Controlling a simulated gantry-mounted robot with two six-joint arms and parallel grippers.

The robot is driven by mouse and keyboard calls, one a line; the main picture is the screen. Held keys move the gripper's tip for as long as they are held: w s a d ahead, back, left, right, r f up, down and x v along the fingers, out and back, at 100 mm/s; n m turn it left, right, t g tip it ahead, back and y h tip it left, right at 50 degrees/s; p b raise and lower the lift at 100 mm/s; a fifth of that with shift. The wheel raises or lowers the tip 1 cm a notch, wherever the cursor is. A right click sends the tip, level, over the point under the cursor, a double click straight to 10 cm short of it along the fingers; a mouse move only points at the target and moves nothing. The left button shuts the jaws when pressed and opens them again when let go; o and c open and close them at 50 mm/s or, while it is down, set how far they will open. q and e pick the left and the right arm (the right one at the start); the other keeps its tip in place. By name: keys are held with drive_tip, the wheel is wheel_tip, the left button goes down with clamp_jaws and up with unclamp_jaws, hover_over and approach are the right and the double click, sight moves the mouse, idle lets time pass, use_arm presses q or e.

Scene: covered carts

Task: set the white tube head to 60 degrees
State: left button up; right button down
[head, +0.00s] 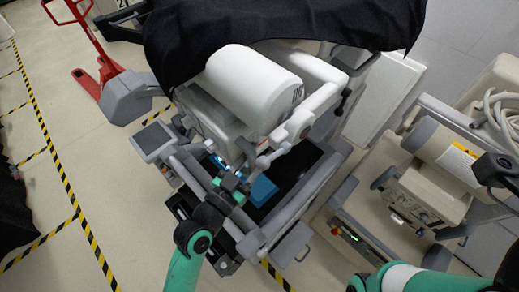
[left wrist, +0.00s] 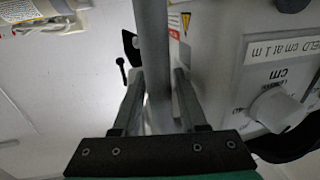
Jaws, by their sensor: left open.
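The white tube head (head: 253,88) is a large cylinder on the cart in the upper middle of the head view, partly under a black cover. My left gripper (head: 238,168) is just below it, near the grey handle bars in front. In the left wrist view my left gripper (left wrist: 157,85) is open, with a grey bar (left wrist: 153,45) between its fingers. I cannot tell whether the fingers touch the bar. A pale panel with a white knob (left wrist: 276,110) and upside-down "cm" lettering is beside the right finger. My right gripper is not in view.
The black cover (head: 290,25) drapes over the cart's back. A grey screen box (head: 153,141) stands at the cart's left. A second beige machine (head: 430,195) stands close on the right. A red pallet jack (head: 95,55) is at upper left.

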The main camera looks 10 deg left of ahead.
use_arm(q)
drive_tip(key=shift+w+d, duration=0.25)
drive_tip(key=shift+w, duration=0.3)
clamp_jaws()
idle(1.0)
